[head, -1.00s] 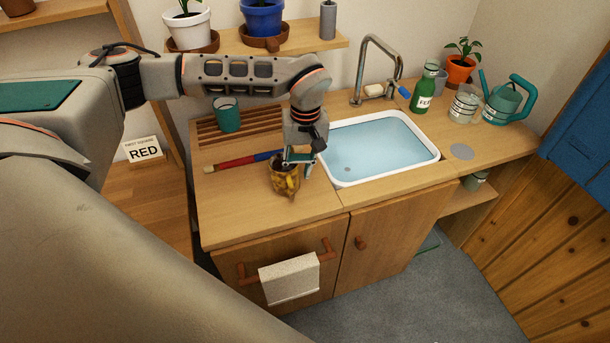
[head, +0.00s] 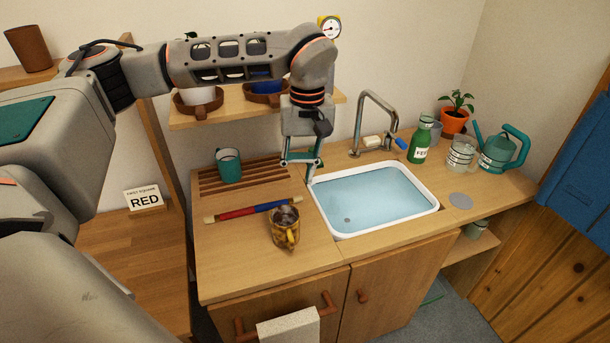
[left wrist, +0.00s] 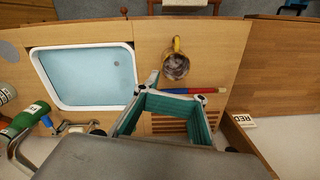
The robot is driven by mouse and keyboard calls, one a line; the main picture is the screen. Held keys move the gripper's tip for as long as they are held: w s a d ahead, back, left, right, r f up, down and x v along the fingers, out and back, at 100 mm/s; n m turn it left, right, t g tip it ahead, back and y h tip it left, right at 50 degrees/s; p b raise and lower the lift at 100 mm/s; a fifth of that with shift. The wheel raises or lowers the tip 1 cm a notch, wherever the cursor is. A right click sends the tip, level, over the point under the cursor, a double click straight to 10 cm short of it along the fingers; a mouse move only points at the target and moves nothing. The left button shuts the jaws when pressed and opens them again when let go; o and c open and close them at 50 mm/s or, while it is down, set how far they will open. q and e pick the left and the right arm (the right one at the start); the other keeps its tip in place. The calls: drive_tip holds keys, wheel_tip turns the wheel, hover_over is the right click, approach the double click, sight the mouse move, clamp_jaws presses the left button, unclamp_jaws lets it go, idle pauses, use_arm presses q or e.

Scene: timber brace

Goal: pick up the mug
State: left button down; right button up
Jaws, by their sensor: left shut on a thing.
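The mug (head: 285,232), dark yellow with brown patches, stands upright on the wooden counter, left of the sink. It also shows in the left wrist view (left wrist: 175,66), handle toward the counter's front edge. My left gripper (head: 304,172) is above the counter, behind the mug and apart from it. In the left wrist view its teal-padded fingers (left wrist: 180,88) look spread, with slats and part of a rod showing between them. My right gripper is not in view.
A red and blue rod (head: 252,210) lies behind the mug. A teal mug (head: 229,166) stands on the slatted drainer (head: 262,172). The sink (head: 375,198) and tap (head: 374,115) are to the right, with a green bottle (head: 421,142).

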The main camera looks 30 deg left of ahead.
use_arm(q)
drive_tip(key=c, duration=0.6)
unclamp_jaws()
drive_tip(key=shift+r, duration=0.1)
